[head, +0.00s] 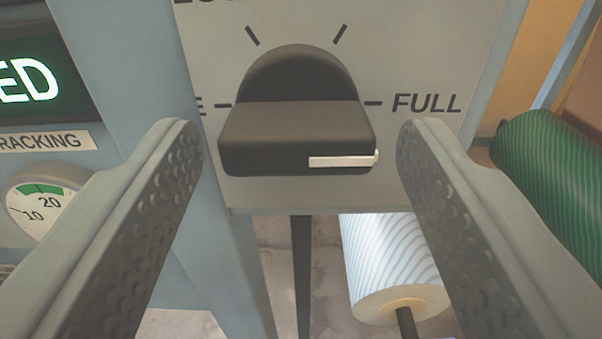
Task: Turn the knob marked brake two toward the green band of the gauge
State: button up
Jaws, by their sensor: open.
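A black knob (265,148) with a bar-shaped grip sits on a grey panel (205,30) in the upper middle of the head view. A white pointer line on its bar points right, toward the mark by the word FULL. The label above the knob is cut off, so I cannot tell whether it is brake two. My gripper (302,150) is open, one finger on each side of the knob, with gaps on both sides.
A lit green display (30,82) and a label ending in RACKING (45,140) are above the gauge. A pale striped roll (385,260) lies below the panel, and a green roll (550,160) is at the right.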

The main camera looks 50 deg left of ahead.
jog(key=v, duration=1.7)
jog(key=shift+s+d, duration=0.15)
jog(key=s+d+r+m+t+h, duration=0.2)
jog(key=s+d+r+h, duration=0.15)
jog(key=r, duration=0.45)
jog(key=s+d+r+m+t+h, duration=0.1)
jog(key=s+d+r+t+h, duration=0.2)
jog(key=r, duration=0.6)
jog(key=s+d+r+m+t+h, duration=0.1)
jog(key=s+r+m+t+h, duration=0.2)
jog(key=r, duration=0.5)
jog(key=s+d+r+m+h, duration=0.1)
jog(key=s+r, duration=0.1)
jog(key=s, duration=0.7)
jog(key=s+d+r+m+g+h, duration=0.1)
jog(key=s+r+h, duration=0.1)
jog(key=s, duration=0.8)
jog(key=s+d+r+m+h, duration=0.1)
jog(key=s+r+m, duration=0.1)
jog(key=s, duration=0.7)
jog(key=shift+s+d+r+g+h, duration=0.3)
jog(key=shift+s+d+r+h, duration=0.1)
jog(key=shift+r, duration=0.35)
